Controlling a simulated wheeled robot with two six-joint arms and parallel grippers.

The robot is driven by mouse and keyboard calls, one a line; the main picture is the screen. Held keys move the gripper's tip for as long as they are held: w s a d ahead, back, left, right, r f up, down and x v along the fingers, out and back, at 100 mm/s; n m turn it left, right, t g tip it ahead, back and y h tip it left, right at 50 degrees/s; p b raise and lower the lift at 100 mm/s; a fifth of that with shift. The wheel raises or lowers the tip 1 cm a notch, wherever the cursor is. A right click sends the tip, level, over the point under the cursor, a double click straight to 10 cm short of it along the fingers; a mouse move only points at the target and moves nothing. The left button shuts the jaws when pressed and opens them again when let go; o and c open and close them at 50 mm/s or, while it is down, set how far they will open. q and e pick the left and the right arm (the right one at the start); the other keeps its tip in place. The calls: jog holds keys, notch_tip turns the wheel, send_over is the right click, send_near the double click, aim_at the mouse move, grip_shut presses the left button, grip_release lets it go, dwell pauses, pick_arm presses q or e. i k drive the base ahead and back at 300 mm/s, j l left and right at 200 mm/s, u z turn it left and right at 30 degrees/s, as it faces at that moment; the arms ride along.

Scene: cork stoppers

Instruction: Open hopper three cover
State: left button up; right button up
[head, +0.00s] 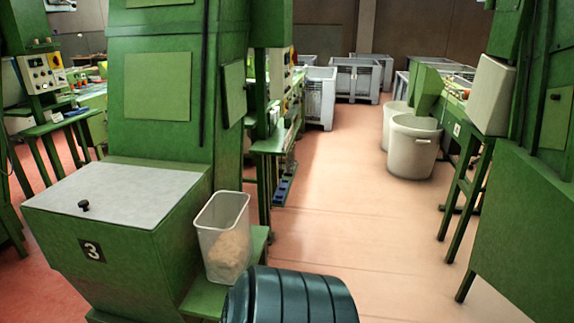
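The hopper marked 3 (88,262) is a green box-shaped bin at the lower left, joined to a tall green machine. Its cover (135,187) is a flat grey panel lying shut on top. A small black knob (84,205) stands on the cover near its front left corner. Neither of my grippers shows in the head view.
A translucent bin (223,240) holding light brown material stands on a green ledge right of the hopper. A dark ribbed drum (290,296) is at the bottom middle. Grey tubs (412,147) stand farther back at the right. The pinkish floor (350,220) between the machines is clear.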

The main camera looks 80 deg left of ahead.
aim_at(134, 196)
jog(key=u, duration=3.9)
